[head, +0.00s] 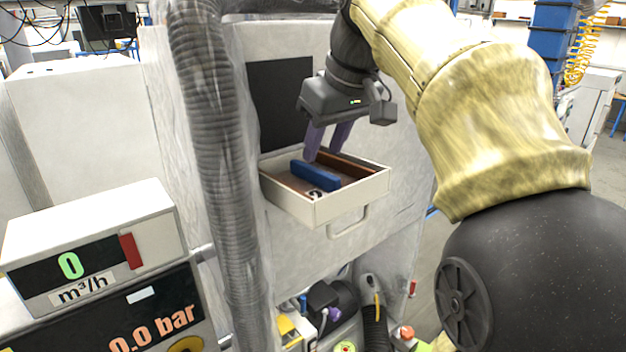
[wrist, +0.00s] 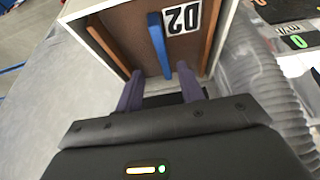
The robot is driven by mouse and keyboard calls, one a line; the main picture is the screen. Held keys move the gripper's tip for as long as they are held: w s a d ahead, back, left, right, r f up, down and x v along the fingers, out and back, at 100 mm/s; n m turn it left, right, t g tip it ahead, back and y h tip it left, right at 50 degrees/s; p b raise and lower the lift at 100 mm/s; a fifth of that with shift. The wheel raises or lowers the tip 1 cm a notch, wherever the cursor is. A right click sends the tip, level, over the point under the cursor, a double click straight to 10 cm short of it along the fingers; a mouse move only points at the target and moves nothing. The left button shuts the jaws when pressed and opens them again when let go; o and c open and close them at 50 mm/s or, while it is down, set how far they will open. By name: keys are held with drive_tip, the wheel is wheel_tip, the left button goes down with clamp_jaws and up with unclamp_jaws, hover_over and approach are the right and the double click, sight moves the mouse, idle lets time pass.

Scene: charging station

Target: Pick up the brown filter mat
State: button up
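A brown filter mat (head: 355,168) stands on edge along the right side of the open drawer (head: 345,206) in the head view. In the wrist view a brown strip on the left (wrist: 106,42), probably this mat, leans near the drawer wall. A similar brown strip (wrist: 209,36) lies along the opposite wall. A blue mat (head: 315,175) stands between them and also shows in the wrist view (wrist: 158,43). My gripper (head: 323,155) is open and empty, pointing down over the rear of the drawer. Its fingers show apart in the wrist view (wrist: 159,87).
A thick grey hose (head: 217,150) hangs left of the drawer. A display unit (head: 95,250) stands at lower left.

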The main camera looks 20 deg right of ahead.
sight(314, 169)
drive_tip(key=x, duration=0.1)
drive_tip(key=p+x, duration=0.1)
drive_tip(key=x, duration=0.1)
drive_tip(key=shift+a+f, duration=0.2)
drive_tip(key=shift+a, duration=0.1)
drive_tip(key=shift+w+f, duration=0.1)
drive_tip(key=shift+f, duration=0.3)
clamp_jaws()
